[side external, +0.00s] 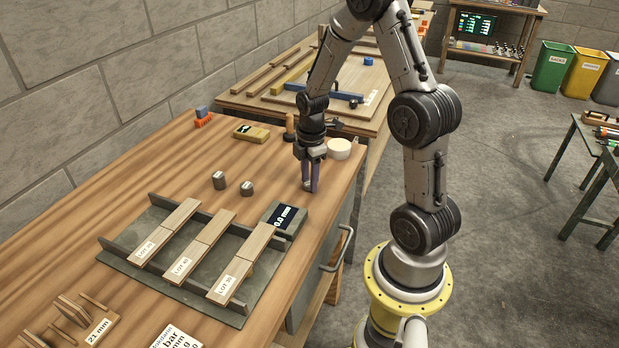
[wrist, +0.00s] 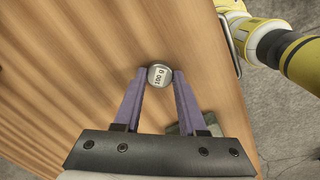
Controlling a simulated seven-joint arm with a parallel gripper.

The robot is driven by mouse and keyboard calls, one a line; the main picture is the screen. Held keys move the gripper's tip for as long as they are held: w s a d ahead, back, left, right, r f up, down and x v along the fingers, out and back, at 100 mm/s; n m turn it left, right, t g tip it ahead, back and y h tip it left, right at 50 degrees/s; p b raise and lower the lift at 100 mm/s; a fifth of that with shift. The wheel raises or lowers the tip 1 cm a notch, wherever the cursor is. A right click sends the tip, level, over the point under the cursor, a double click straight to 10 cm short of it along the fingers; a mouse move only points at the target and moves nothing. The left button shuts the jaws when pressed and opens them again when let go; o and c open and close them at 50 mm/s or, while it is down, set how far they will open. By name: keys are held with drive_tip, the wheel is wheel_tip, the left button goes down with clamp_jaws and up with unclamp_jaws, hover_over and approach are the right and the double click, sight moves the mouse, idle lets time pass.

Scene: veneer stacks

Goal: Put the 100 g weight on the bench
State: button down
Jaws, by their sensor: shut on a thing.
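The 100 g weight (wrist: 158,76) is a small round grey metal piece with a white "100 g" label. My gripper (wrist: 159,82) is shut on it, one purple finger on each side. In the side external view my gripper (side external: 311,184) points down over the right part of the wooden bench (side external: 165,165), near its edge. The weight (side external: 307,185) is partly hidden there between the fingers. I cannot tell whether its underside touches the bench.
Two grey weights (side external: 219,180) (side external: 247,188) stand left of my gripper. A grey tray (side external: 190,283) with labelled wood strips and a "0.0 mm" display (side external: 284,217) lie in front. A cream round piece (side external: 340,148) sits behind my gripper. Bare bench surrounds the fingertips.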

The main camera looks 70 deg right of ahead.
drive_tip(key=shift+f, duration=0.1)
drive_tip(key=shift+c, duration=2.4)
unclamp_jaws()
wheel_tip(320, 180, up, 12)
drive_tip(key=s+a+r+m+t, duration=0.2)
drive_tip(key=s+a+r+m, duration=0.2)
drive_tip(key=a, duration=0.5)
drive_tip(key=s+a+r+m+t, duration=0.3)
drive_tip(key=s+a+m, duration=0.3)
drive_tip(key=s+a, duration=0.2)
drive_tip(key=shift+s+a+r+m, duration=0.25)
drive_tip(key=shift+a+r+m, duration=0.15)
drive_tip(key=shift+a+r, duration=0.5)
